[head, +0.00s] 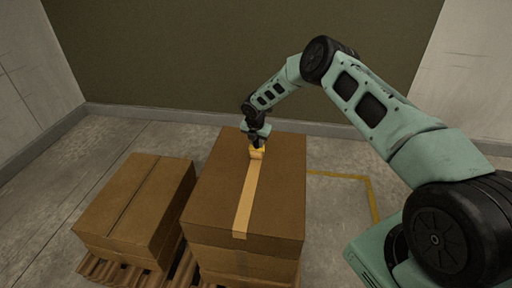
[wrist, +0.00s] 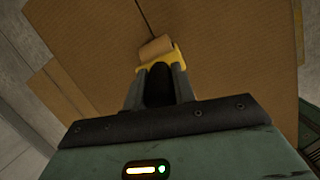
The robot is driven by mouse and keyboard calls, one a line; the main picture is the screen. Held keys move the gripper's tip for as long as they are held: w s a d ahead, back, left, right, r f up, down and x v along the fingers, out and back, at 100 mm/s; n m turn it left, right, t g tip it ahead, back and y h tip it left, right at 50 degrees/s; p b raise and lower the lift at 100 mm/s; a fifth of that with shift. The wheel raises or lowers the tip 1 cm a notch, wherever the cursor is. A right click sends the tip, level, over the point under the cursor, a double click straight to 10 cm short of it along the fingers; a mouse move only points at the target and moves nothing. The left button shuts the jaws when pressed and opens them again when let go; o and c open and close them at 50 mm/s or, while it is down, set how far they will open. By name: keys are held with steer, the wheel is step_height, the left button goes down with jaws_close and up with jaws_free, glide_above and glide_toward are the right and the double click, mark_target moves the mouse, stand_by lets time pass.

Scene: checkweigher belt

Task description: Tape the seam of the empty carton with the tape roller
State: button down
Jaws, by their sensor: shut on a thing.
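The large brown carton (head: 213,205) stands in the middle of the head view; whether it is empty cannot be seen. A pale tape strip (head: 246,195) runs along its top from the near edge, folded a little over the front, to the tape roller (head: 258,151) near the far edge. My gripper (head: 257,141) is shut on the roller's yellow body and holds it at the carton top. In the wrist view, the tape roller (wrist: 154,47) sits ahead of my gripper (wrist: 160,70), with a bare dark seam (wrist: 144,15) beyond it. The fingers hide part of the roller.
A lower carton (head: 112,207) with a dark untaped seam stands to the left, close beside the large one. Wooden pallet slats (head: 119,273) show beneath it. A yellow floor line (head: 345,176) lies to the right. Bare floor and a wall lie behind.

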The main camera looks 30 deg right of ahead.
steer(key=shift+w+d, duration=0.15)
steer(key=shift+w, duration=0.05)
steer(key=shift+w+d+f+b, duration=0.2)
steer(key=shift+w+d+b, duration=0.2)
steer(key=shift+b, duration=0.45)
steer(key=shift+w+d+r+b, duration=0.1)
steer(key=shift+w+d+b, duration=0.35)
steer(key=shift+w+b, duration=0.35)
steer(key=shift+w+d+b, duration=0.85)
steer(key=shift+w+b, duration=0.25)
steer(key=shift+b, duration=1)
steer(key=shift+w+d+b, duration=0.8)
steer(key=shift+w+b, duration=0.3)
steer(key=shift+b, duration=0.95)
